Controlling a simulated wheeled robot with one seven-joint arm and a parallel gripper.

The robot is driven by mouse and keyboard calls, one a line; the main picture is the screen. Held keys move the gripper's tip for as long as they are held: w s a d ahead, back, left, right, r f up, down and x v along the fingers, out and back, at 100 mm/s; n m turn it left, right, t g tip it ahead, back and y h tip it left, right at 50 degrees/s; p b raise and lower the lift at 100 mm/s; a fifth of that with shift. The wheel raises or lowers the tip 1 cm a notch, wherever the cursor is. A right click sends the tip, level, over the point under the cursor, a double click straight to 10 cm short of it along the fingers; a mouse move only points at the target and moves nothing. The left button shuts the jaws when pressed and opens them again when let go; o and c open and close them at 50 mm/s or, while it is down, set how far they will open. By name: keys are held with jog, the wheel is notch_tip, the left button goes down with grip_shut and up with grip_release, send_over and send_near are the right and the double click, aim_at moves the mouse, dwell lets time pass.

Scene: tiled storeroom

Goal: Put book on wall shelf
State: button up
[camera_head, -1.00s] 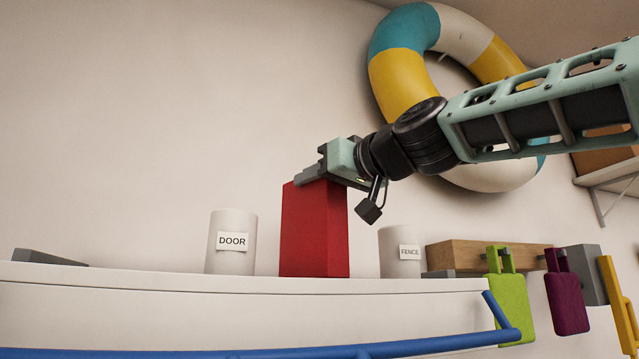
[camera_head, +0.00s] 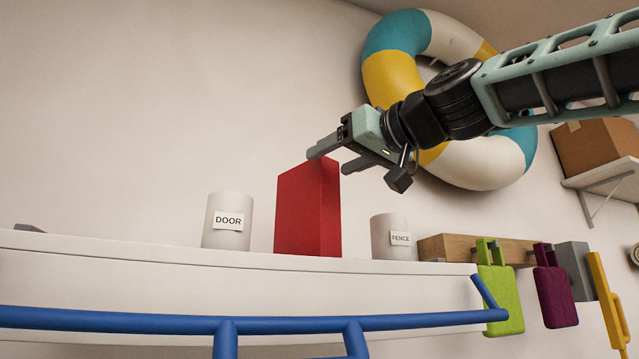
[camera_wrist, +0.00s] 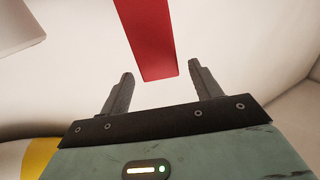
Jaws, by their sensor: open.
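The red book (camera_head: 304,212) stands upright on the white wall shelf (camera_head: 200,281), between two pale cylinders. My gripper (camera_head: 333,158) is open at the book's top right. Its fingers point left, and one overlaps the book's top edge in the head view; I cannot tell whether it touches. In the wrist view the book (camera_wrist: 148,38) lies just beyond the open fingertips (camera_wrist: 161,75), with nothing held between them. The book's lower part is hidden in that view.
A cylinder labelled DOOR (camera_head: 228,222) stands left of the book, and one labelled FENCE (camera_head: 391,238) stands right. A blue rail (camera_head: 280,324) runs in front of the shelf. A ring float (camera_head: 490,165) is behind my arm.

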jog(key=b+v, duration=0.2)
jog(key=v, duration=0.4)
dwell(0.6)
